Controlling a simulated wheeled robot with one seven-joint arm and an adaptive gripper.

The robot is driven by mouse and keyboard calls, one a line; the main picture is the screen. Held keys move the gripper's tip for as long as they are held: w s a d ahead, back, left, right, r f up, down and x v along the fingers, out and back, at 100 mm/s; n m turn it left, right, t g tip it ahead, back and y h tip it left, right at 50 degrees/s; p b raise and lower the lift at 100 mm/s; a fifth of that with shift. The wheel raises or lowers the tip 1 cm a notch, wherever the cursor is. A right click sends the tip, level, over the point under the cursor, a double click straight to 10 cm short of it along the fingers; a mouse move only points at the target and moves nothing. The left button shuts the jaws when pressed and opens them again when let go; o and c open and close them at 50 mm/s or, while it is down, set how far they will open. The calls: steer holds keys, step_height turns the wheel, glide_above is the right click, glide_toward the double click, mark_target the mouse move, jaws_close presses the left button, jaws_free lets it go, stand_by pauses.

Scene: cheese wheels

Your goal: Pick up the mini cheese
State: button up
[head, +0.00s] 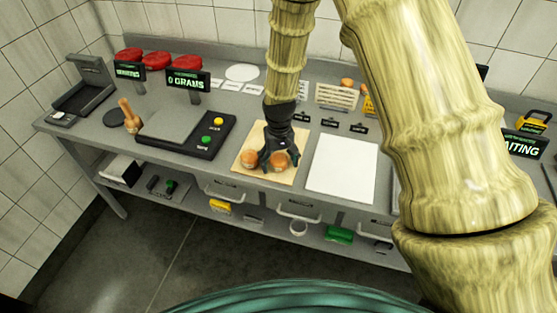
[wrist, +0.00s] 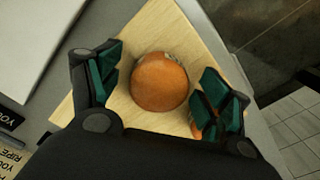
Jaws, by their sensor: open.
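An orange round mini cheese (wrist: 160,82) lies on a light wooden board (wrist: 137,35) in the wrist view, between the spread fingers of my open gripper (wrist: 160,92). The fingers have dark green pads, and a gap shows between each finger and the cheese. A second orange piece (wrist: 197,130) is mostly hidden behind the right finger. In the head view my gripper (head: 277,160) is low over the wooden board (head: 258,174). One orange cheese (head: 249,158) sits left of it, and another (head: 280,158) is partly covered by the fingers.
A scale (head: 186,128) with a "0 GRAMS" display (head: 188,80) stands left of the board. A white sheet (head: 341,168) lies to the right. Small black labels (head: 330,123) and a slatted crate (head: 338,96) are behind. Red cheeses (head: 157,59) sit at the back left.

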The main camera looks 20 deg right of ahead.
steer(key=shift+f, duration=0.1)
steer(key=c, duration=1.1)
steer(key=shift+c, duration=0.2)
